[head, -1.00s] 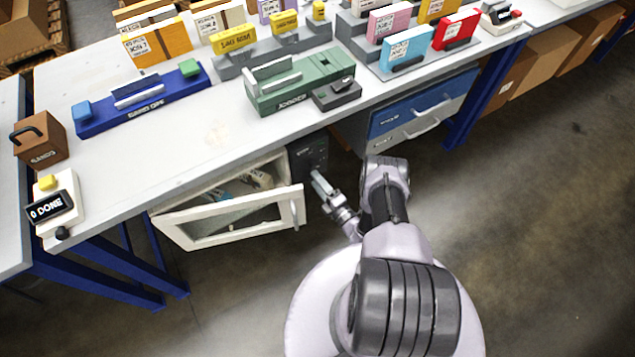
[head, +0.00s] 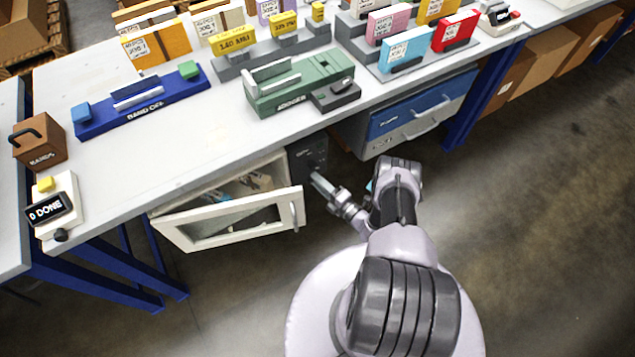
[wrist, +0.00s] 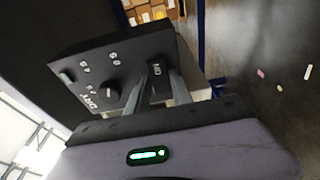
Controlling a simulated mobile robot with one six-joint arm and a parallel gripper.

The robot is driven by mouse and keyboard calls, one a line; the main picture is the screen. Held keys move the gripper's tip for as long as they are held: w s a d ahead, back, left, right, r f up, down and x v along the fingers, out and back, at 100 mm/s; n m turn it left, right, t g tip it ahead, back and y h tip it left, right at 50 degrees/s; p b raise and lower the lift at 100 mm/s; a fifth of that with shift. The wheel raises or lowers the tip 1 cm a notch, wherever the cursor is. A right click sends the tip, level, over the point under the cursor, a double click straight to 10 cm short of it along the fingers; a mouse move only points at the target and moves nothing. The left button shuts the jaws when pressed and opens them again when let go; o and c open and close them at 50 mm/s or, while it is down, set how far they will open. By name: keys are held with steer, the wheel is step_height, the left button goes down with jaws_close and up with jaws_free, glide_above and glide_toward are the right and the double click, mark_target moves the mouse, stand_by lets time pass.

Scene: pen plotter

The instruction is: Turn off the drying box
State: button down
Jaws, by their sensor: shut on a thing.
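The drying box (head: 160,211) is under the workbench, with its white-framed glass door (head: 240,222) swung open. Its dark control panel (head: 308,152) is to the right of the opening. My gripper (head: 317,178) is at this panel. In the wrist view, the black panel (wrist: 85,62) shows white markings, a round knob (wrist: 110,89) with a white line, and a small grey control (wrist: 67,77). My gripper (wrist: 156,92) is shut on a dark switch (wrist: 157,83) beside the letters that seem to read ON. The fingers partly hide the switch, so its position is unclear.
The workbench top (head: 215,135) is above the box and holds a blue rack (head: 145,103) and a green device (head: 300,80). A blue-fronted drawer unit (head: 415,112) is to the right under the bench. Open floor (head: 540,230) lies to the right.

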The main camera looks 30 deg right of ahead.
steer(key=c, duration=1.1)
jaws_free()
steer(key=p+v, duration=0.1)
steer(key=v, duration=1.6)
steer(key=shift+s, duration=0.25)
steer(key=shift+d, duration=0.1)
